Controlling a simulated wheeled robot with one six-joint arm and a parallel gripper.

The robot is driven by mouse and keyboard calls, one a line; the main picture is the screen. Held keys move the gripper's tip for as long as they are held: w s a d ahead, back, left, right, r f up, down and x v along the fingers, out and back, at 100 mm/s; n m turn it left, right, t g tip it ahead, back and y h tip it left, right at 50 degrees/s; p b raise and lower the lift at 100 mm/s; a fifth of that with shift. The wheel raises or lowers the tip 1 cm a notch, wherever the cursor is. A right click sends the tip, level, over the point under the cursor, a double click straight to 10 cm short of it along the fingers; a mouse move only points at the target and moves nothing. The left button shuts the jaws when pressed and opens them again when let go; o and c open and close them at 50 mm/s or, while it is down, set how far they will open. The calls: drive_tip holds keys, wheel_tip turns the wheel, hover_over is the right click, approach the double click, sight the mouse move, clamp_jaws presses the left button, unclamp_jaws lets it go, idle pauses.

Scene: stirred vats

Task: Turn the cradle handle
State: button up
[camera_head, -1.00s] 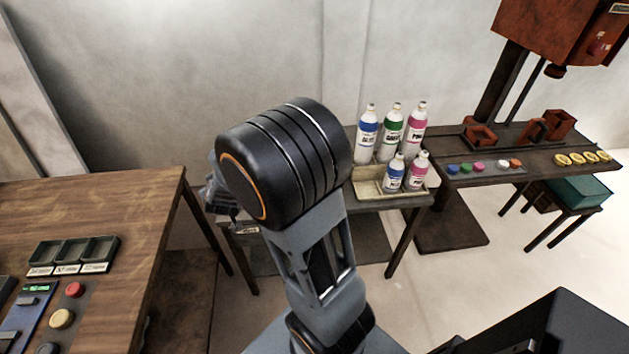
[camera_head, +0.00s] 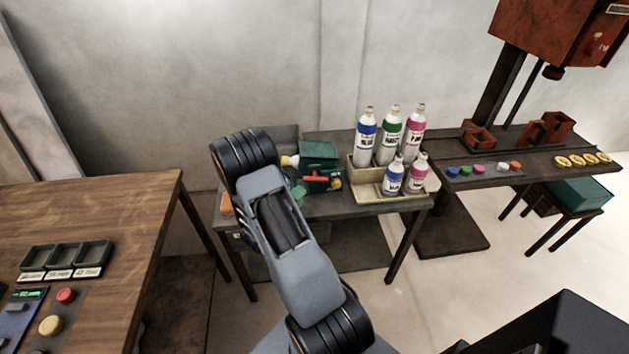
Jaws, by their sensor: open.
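A dark green device (camera_head: 319,158) stands on the small middle table, partly hidden by my arm on its left. A red bar-shaped handle (camera_head: 316,180) is on its front, with a yellow round part (camera_head: 335,184) beside it. I cannot tell for certain that this is the cradle handle. Rust-red brackets (camera_head: 479,136) also stand on the right bench. My arm reaches up over the left part of the middle table.
A cream tray (camera_head: 395,204) with several labelled bottles (camera_head: 366,138) stands right of the green device. The right bench (camera_head: 490,170) holds coloured pucks and yellow rings. A wooden table (camera_head: 120,220) with small dark bins (camera_head: 65,256) and buttons is at left.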

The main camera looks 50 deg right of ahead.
sight(314, 179)
drive_tip(key=d, duration=0.6)
drive_tip(key=w+d, duration=0.1)
drive_tip(key=d, duration=0.2)
drive_tip(key=shift+p, duration=0.4)
drive_tip(key=shift+r, duration=0.1)
drive_tip(key=c, duration=0.9)
